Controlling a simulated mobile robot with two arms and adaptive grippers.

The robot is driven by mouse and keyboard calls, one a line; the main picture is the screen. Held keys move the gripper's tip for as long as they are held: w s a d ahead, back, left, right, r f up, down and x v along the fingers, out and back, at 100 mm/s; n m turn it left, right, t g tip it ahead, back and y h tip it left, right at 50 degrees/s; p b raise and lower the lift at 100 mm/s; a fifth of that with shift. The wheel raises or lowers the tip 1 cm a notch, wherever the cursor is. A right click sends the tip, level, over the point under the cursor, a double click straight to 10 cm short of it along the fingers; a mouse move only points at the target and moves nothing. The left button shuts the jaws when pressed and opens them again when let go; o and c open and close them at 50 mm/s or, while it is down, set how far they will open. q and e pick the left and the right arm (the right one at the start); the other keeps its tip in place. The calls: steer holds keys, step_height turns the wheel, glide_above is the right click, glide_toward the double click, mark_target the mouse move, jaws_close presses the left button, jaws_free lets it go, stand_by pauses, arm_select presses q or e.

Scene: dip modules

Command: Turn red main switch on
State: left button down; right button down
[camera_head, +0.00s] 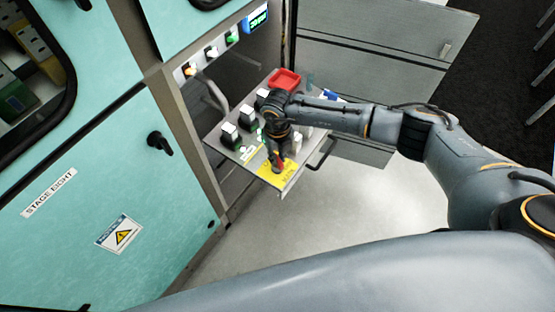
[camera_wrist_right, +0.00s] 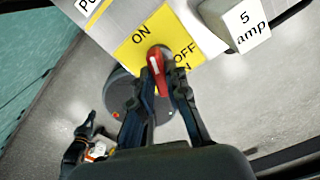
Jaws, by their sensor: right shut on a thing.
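The red main switch (camera_wrist_right: 157,72) sits on a yellow label (camera_wrist_right: 135,50) marked ON and OFF in the right wrist view. Its white line runs roughly along the handle, between the two words. My right gripper (camera_wrist_right: 160,85) is shut on the switch handle from both sides. In the head view, my right gripper (camera_head: 277,160) reaches down to the yellow label (camera_head: 268,172) at the front of the pulled-out panel (camera_head: 235,150). The red switch shows there only in part, beside the fingers. My left gripper is not in view.
Several black modules with white tops (camera_head: 229,130) and a red tray (camera_head: 284,80) stand on the panel. A white block marked 5 amp (camera_wrist_right: 248,25) is close to the right of the switch. Teal cabinet doors (camera_head: 80,200) stand left. Grey floor (camera_head: 350,205) is clear.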

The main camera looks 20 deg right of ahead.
steer(key=shift+n+b, duration=1.6)
steer(key=shift+n, duration=0.6)
steer(key=c, duration=1.3)
jaws_free()
step_height(320, 180, up, 12)
steer(key=shift+r, duration=0.1)
